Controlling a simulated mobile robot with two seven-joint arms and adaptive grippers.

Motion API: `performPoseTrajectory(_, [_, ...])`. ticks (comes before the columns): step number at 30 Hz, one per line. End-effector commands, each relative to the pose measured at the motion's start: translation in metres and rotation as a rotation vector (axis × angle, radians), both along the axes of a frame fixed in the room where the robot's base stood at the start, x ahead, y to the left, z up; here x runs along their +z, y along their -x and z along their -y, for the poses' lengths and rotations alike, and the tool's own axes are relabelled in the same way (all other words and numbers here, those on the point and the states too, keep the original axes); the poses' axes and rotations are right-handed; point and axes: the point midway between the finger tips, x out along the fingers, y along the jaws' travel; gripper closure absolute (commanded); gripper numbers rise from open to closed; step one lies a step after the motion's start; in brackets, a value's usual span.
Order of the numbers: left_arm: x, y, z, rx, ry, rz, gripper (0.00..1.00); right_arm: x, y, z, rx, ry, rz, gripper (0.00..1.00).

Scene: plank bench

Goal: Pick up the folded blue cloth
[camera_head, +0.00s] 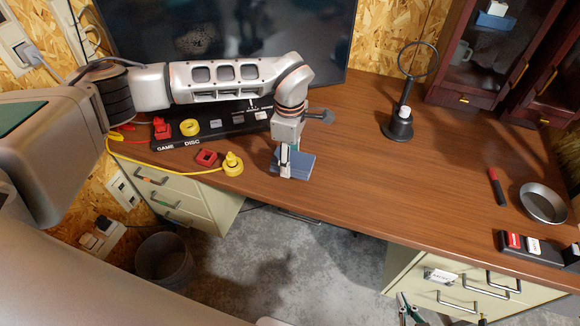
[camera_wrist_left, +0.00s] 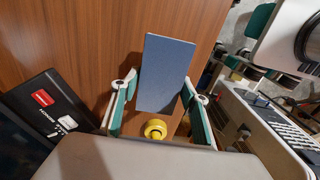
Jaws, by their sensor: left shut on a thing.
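The folded blue cloth (camera_head: 300,164) is a flat blue rectangle at the front edge of the brown desk. In the left wrist view the cloth (camera_wrist_left: 167,72) reaches in between my two finger pads. My left gripper (camera_head: 285,164) comes down on the cloth's left part and is shut on it; the left wrist view also shows the gripper (camera_wrist_left: 160,108). I cannot tell whether the cloth still touches the desk. My right gripper (camera_head: 443,310) shows only in part at the bottom edge of the head view, low before the drawers, its fingers apart.
A yellow knob-like piece (camera_head: 233,165) and a red square piece (camera_head: 207,158) lie left of the cloth. Behind stand a black shape board (camera_head: 215,127) and a dark screen (camera_head: 230,45). A ring stand (camera_head: 399,125) and a metal bowl (camera_head: 543,203) are farther right. The mid-desk is clear.

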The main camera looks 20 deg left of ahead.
Motion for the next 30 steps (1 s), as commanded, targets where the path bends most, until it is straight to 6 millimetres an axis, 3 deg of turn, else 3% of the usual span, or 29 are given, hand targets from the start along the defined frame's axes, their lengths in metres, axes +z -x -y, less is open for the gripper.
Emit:
performPoseTrajectory(6, [0.065, -0.002, 0.0, -0.001, -0.001, 0.007, 0.77, 0.003, -0.001, 0.0, 0.0, -0.001, 0.002, 1.0])
performPoseTrajectory(15, [0.131, -0.001, 0.0, -0.001, -0.001, 0.004, 0.77, 0.004, -0.001, 0.0, 0.0, 0.0, 0.003, 1.0])
performPoseTrajectory(21, [0.15, 0.0, 0.0, 0.0, -0.001, 0.001, 0.77, 0.004, -0.001, 0.0, 0.0, 0.0, 0.003, 1.0])
performPoseTrajectory(30, [0.155, 0.0, 0.0, -0.001, -0.001, 0.0, 0.77, 0.004, -0.001, 0.0, 0.0, 0.0, 0.003, 1.0])
